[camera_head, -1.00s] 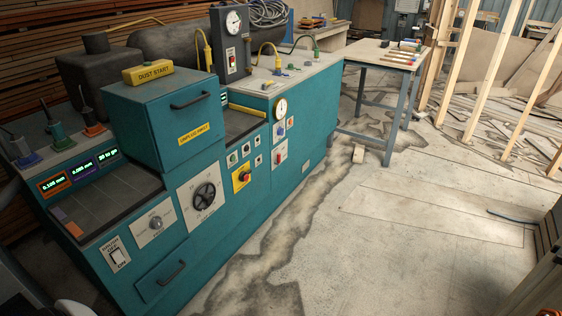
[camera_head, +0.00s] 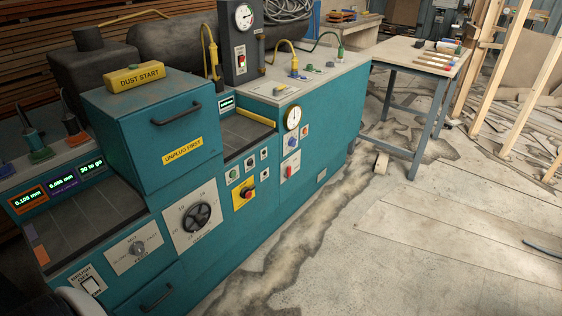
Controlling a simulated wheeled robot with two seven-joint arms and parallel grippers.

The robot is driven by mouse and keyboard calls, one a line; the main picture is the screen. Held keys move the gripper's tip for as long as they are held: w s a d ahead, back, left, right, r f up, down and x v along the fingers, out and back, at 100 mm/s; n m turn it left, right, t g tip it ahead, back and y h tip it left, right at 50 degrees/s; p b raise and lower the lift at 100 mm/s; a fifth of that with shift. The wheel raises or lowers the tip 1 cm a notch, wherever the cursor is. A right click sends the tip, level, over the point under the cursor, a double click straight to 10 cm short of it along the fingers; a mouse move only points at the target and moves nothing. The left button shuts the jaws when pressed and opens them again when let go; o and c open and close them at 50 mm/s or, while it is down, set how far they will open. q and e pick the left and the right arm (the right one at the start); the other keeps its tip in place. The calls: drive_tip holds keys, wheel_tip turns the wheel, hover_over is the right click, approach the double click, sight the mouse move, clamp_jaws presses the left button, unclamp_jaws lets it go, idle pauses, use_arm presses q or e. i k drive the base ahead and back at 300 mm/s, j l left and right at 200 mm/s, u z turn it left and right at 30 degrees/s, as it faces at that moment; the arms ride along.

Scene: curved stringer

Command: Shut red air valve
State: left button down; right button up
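A teal machine (camera_head: 290,205) fills the left and middle of the head view. A red knob (camera_head: 246,192) sits on a yellow plate on its front. A small panel with a red switch (camera_head: 289,171) is further right, below a round white gauge (camera_head: 293,117). On the top at the back, a yellow hose (camera_head: 285,46) meets a blue fitting (camera_head: 294,73) and a dark hose ends at a green fitting (camera_head: 340,54). I cannot tell which part, if any, is the red air valve. Neither of my grippers is in view.
A grey control box with a gauge (camera_head: 241,45) stands on the machine top. A black handwheel (camera_head: 197,217) and drawer handles stick out from the front. A work table (camera_head: 400,54) with tools stands at the back right. The stained floor (camera_head: 400,240) right of the machine is mostly clear.

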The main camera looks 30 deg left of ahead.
sight(287, 174)
drive_tip(key=i+u, duration=0.2)
drive_tip(key=i, duration=0.4)
drive_tip(key=i+u, duration=0.15)
drive_tip(key=i, duration=0.5)
drive_tip(key=i+l+u, duration=0.2)
drive_tip(key=i, duration=0.4)
